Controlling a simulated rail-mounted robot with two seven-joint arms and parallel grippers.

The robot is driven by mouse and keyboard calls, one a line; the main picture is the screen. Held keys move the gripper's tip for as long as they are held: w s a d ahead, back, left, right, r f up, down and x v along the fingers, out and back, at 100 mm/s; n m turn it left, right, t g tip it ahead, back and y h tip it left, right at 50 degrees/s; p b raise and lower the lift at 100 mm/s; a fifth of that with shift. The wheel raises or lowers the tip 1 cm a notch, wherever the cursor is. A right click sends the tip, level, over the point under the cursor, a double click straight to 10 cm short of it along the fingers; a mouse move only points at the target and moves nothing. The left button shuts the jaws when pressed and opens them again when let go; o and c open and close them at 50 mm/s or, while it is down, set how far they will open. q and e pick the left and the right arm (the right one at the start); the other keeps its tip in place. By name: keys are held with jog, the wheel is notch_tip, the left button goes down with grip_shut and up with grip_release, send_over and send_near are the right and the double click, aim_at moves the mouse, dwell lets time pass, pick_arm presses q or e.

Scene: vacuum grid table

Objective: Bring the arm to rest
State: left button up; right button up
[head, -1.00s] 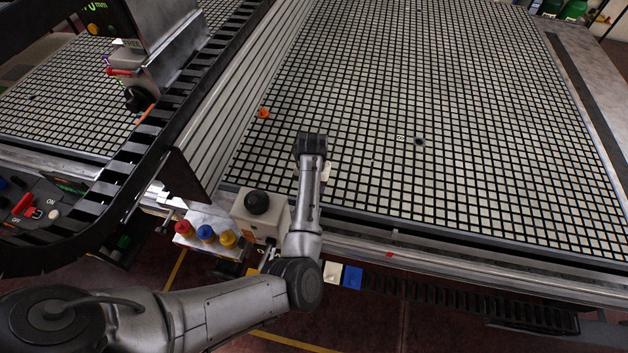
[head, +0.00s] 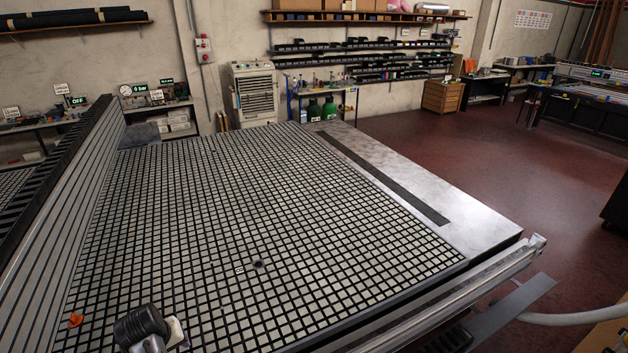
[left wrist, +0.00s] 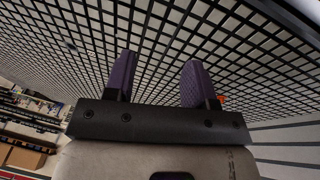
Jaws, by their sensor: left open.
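My left gripper (left wrist: 160,58) shows in the left wrist view with its two purple fingertips apart and nothing between them. Past the fingertips is the white, black-lined grid table. In the head view only the dark wrist end of my left arm and a pale part beside it show at the bottom left, above the grid table (head: 215,215); the fingers are hidden there. The rest of my left arm is below the picture edge. My right gripper is in neither view.
A small orange piece (head: 75,320) lies on the grid left of my wrist; it also shows in the left wrist view (left wrist: 221,99). A dark round spot (head: 258,264) is on the grid. A ribbed wall (head: 60,235) stands along the left.

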pick_arm(q)
notch_tip(320, 180, up, 16)
jog(key=s+d+m+t+y, duration=0.1)
jog(key=d+m+t+y, duration=0.1)
jog(key=t, duration=0.4)
jog(key=s+d+f+m+h, duration=0.1)
jog(key=s+d+f+m, duration=0.15)
jog(key=s, duration=0.25)
jog(key=s+d+f+m, duration=0.1)
jog(key=s+d+f, duration=0.25)
jog(key=s, duration=0.25)
jog(key=s+d+f+m+h, duration=0.1)
jog(key=s+d+f+m, duration=0.1)
jog(key=s+d, duration=0.25)
jog(key=s+d+f+m+g, duration=0.1)
jog(key=s+f+g, duration=0.2)
jog(key=s+f, duration=0.55)
jog(key=s+f+m+g, duration=0.1)
jog(key=s+f+g, duration=0.3)
jog(key=s, duration=0.7)
notch_tip(320, 180, up, 16)
jog(key=t+p, duration=0.1)
jog(key=p, duration=1.6)
jog(key=shift+w+d+r, duration=0.15)
jog(key=shift+w, duration=0.15)
jog(key=shift+n, duration=0.25)
